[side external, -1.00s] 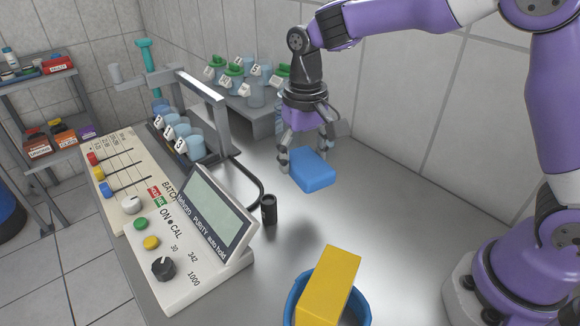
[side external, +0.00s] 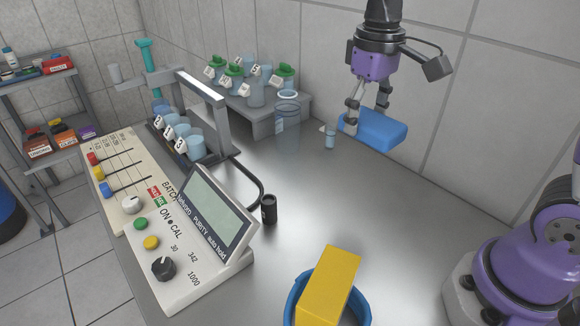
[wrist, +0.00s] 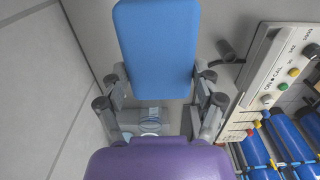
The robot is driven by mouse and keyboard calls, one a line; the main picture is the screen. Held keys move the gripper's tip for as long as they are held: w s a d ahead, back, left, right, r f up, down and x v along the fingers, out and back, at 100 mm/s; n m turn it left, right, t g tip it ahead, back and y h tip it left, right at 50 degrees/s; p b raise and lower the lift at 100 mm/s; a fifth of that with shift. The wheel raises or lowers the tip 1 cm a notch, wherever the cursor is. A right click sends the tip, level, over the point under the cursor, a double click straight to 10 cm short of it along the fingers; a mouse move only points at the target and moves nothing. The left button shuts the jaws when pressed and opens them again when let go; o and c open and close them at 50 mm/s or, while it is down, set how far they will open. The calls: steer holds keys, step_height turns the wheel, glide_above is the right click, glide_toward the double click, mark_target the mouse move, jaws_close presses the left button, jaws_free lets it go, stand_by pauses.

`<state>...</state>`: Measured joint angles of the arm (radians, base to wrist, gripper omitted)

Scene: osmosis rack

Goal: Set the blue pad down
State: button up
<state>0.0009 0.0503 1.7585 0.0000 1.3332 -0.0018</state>
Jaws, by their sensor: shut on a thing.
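The blue pad (side external: 374,130) is a flat block with rounded edges. My gripper (side external: 367,108) is shut on it and holds it toward the back right of the metal table, near the tiled wall. In the side view the pad looks raised above the table; its exact height is hard to tell. In the wrist view the pad (wrist: 156,48) fills the upper middle, between the two fingers of my gripper (wrist: 158,88).
A clear cup (side external: 286,112) and a small vial (side external: 330,137) stand close left of the pad. A black cylinder (side external: 269,210) stands beside the control panel (side external: 180,268). The table's middle right is clear.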

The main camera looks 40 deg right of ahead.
glide_above(345, 242)
step_height(345, 242, down, 7)
step_height(345, 242, down, 10)
stand_by(0.4)
steer(key=shift+f, duration=0.2)
steer(key=o, duration=0.9)
steer(key=shift+c, duration=0.2)
steer(key=shift+r, duration=0.1)
